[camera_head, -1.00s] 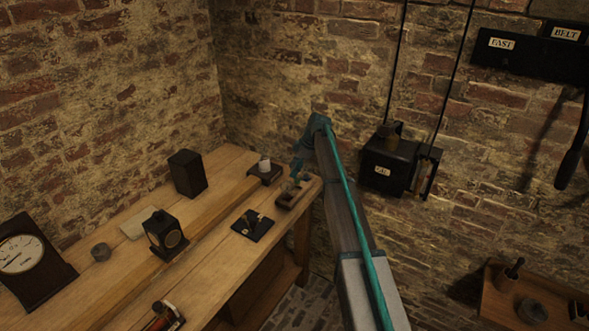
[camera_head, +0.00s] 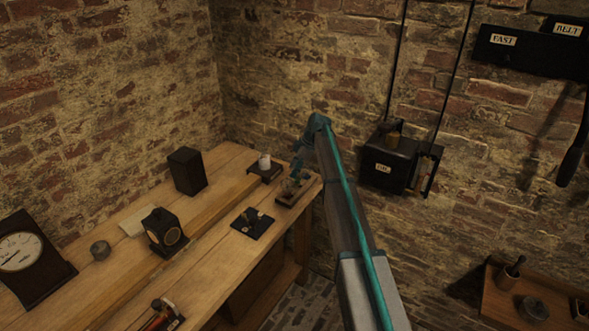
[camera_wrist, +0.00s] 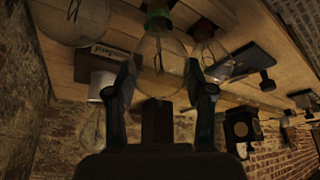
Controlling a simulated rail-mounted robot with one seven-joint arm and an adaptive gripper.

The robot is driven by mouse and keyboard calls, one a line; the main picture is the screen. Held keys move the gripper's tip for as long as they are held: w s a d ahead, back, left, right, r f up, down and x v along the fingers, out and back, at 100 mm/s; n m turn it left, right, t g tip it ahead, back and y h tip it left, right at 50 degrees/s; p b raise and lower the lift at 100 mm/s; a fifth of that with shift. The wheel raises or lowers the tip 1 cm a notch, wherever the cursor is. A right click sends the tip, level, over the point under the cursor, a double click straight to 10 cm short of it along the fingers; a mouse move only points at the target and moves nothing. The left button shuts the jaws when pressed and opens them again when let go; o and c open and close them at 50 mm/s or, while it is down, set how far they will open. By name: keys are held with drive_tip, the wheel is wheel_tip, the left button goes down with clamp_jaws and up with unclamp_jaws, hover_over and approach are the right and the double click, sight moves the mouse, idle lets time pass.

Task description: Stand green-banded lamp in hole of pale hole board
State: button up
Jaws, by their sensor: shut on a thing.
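The green-banded lamp is a clear glass bulb (camera_wrist: 160,62) with a green band (camera_wrist: 158,19) at its top in the wrist view. My gripper (camera_wrist: 161,82) is shut on its glass, one finger on each side. In the head view my gripper (camera_head: 297,176) is low over the far right end of the bench, at a small wooden holder (camera_head: 289,198). The lamp is too small there to make out clearly. I cannot tell for sure which piece is the pale hole board, and no open hole shows.
The wrist view shows a red-banded bulb (camera_wrist: 207,48), a white-capped bulb (camera_wrist: 91,120) and a large bulb (camera_wrist: 75,20) close around my gripper. On the bench are a white cup-like piece (camera_head: 264,161), a black box (camera_head: 187,171) and a black switch plate (camera_head: 252,223).

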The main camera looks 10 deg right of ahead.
drive_tip(key=shift+f+b, duration=0.65)
drive_tip(key=shift+f, duration=0.35)
idle(0.4)
drive_tip(key=o, duration=1.4)
drive_tip(key=shift+c, duration=0.2)
drive_tip(key=shift+r, duration=0.1)
